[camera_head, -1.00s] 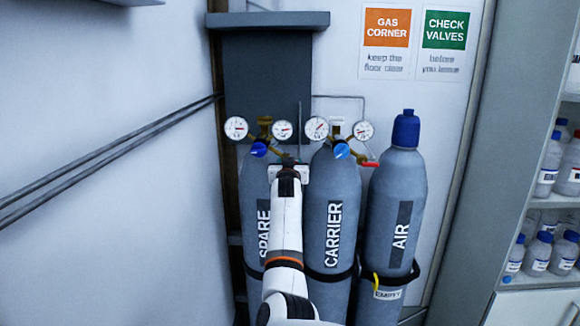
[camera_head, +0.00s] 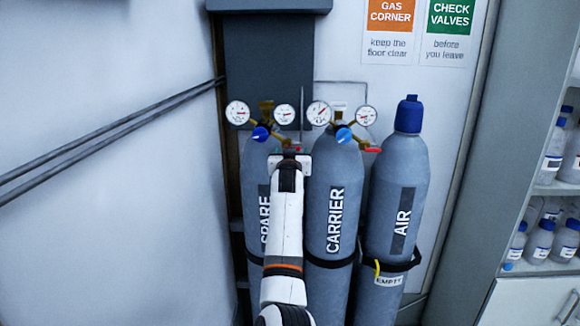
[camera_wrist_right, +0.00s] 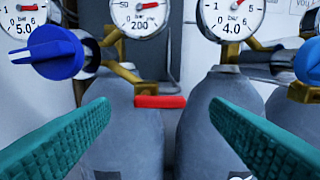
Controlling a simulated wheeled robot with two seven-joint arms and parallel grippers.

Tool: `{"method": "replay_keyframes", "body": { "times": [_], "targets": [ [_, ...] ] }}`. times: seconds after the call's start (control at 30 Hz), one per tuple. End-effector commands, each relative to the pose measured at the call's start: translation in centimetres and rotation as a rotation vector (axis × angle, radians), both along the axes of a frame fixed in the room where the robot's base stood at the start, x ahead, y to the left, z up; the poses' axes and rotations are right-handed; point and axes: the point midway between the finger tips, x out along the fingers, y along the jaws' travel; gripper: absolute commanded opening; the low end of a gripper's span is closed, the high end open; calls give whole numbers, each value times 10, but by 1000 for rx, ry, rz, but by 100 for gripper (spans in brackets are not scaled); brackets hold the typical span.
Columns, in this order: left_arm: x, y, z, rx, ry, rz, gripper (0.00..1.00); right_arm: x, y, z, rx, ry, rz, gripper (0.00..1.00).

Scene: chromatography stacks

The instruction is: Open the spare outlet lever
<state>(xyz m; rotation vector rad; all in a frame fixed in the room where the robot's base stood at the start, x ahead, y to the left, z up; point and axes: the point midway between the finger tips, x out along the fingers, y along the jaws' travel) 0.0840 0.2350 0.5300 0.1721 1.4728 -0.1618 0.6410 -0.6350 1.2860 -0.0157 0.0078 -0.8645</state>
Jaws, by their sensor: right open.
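The spare cylinder (camera_head: 257,190) stands at the left of the three grey cylinders, with a brass regulator, two gauges and a blue knob (camera_head: 261,133). Its red outlet lever (camera_wrist_right: 160,101) lies crosswise in the wrist view, centred between and beyond my right gripper's green fingers. A bit of red lever also shows in the head view (camera_head: 291,150), just above the gripper. My right gripper (camera_wrist_right: 160,112) is open, with a gap on both sides of the lever and no visible contact. In the head view, my arm covers part of the spare cylinder. My left gripper is not in view.
The carrier cylinder (camera_head: 331,205), with its own regulator and red lever (camera_head: 372,150), stands close on the right. Beyond it is the blue-capped air cylinder (camera_head: 396,190). A bottle shelf (camera_head: 540,190) is at far right. Pipes (camera_head: 110,133) run along the left wall.

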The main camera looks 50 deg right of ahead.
Motion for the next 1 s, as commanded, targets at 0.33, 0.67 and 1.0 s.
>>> {"method": "replay_keyframes", "body": {
  "times": [0.33,0.67,1.0],
  "targets": [
    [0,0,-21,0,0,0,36,-39,47,-2,-1,-2,1,71],
    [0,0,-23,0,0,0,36,-50,58,0,0,1,1,71],
    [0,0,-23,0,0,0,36,-49,58,0,0,0,0,71]
  ]
}}
